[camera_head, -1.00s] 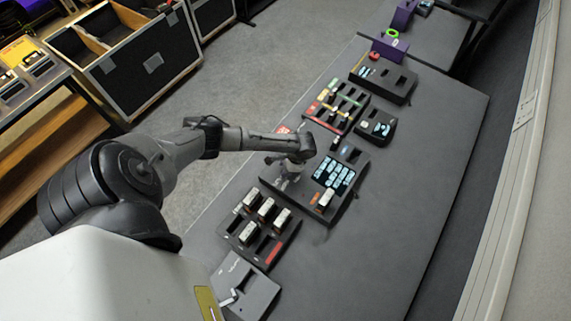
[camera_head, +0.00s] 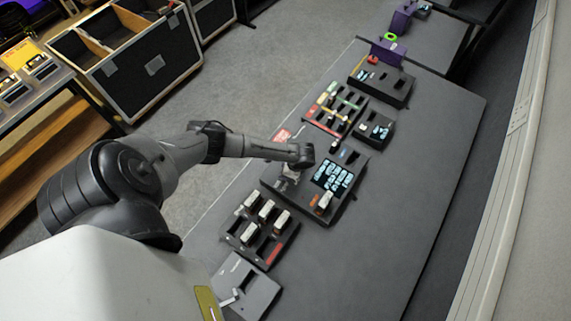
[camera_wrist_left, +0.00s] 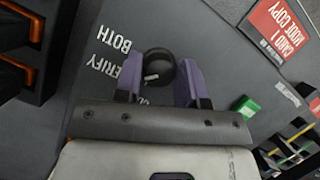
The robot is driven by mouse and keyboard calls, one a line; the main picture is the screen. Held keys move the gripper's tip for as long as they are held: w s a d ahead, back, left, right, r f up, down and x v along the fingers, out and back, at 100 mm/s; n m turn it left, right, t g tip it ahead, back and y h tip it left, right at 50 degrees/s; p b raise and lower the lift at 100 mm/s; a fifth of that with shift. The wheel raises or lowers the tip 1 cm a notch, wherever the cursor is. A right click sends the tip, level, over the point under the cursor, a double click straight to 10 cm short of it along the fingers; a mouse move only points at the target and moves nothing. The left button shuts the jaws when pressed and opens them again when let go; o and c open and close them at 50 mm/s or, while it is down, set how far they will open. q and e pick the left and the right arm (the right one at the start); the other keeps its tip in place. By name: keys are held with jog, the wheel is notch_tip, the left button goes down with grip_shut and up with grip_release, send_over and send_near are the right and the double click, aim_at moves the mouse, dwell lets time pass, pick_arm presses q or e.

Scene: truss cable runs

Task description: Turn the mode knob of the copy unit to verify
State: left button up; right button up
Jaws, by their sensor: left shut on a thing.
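The copy unit (camera_head: 311,207) is a dark box with a lit screen (camera_head: 333,178) and stands mid-table in the head view. Its black round mode knob (camera_wrist_left: 160,66) shows in the left wrist view, with a small white mark on its near side. The printed words VERIFY (camera_wrist_left: 103,72) and BOTH (camera_wrist_left: 114,39) lie left of the knob. My left gripper (camera_head: 289,174) is over the unit's left part. Its purple fingers (camera_wrist_left: 159,78) are shut on the knob, one on each side. The knob's lower part is hidden. My right gripper is not in view.
A red card (camera_wrist_left: 283,28) reading CARD 1 MODE COPY lies beside the unit. A black tray (camera_head: 270,249) with several white-topped modules stands nearer. Further units and a striped rack (camera_head: 337,108) stand beyond. The table's right side is clear.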

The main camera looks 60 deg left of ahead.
pick_arm(q)
jog(key=o, duration=0.9)
jog(key=v, duration=1.3)
jog(key=shift+d+r, duration=0.1)
jog(key=shift+r, duration=0.3)
